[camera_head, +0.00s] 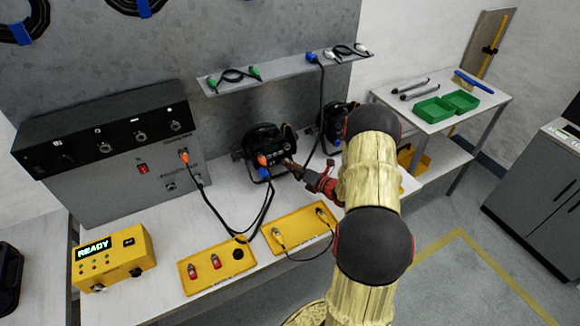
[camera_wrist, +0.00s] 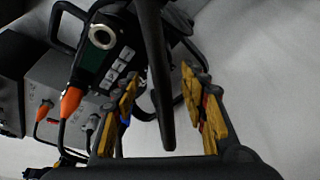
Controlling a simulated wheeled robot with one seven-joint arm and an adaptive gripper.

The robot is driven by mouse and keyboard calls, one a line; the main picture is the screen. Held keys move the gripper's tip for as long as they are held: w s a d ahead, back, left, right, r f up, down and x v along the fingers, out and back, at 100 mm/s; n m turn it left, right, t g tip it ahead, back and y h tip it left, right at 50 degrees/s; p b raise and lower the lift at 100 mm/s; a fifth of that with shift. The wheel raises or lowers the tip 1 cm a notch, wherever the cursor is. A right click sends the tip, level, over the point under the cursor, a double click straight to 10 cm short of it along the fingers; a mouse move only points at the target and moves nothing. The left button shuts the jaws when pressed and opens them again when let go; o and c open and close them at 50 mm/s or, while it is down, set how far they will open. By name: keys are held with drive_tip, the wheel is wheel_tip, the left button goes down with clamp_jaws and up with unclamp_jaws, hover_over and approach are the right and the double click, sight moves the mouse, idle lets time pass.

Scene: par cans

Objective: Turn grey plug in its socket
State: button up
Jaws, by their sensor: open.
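I cannot surely pick out a grey plug in a socket. A black lamp (camera_head: 262,145) on the bench carries an orange plug (camera_head: 265,160) and a blue plug (camera_head: 265,173) at its lower left. In the wrist view the lamp's panel (camera_wrist: 88,58) shows a round silver connector (camera_wrist: 102,37), push buttons and an orange plug (camera_wrist: 71,101) with its cable. My gripper (camera_head: 291,166) is at the lamp's right side. It is open, with its yellow-padded fingers apart (camera_wrist: 167,95). A dark bar or cable (camera_wrist: 158,70) crosses between them in the picture; contact is unclear.
A black cable hangs from the shelf (camera_head: 285,75) near my gripper. A second lamp (camera_head: 335,118) stands behind my arm. A grey control panel (camera_head: 100,190) stands left.

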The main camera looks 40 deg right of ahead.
drive_tip(key=v, duration=1.1)
drive_tip(key=shift+s, duration=0.3)
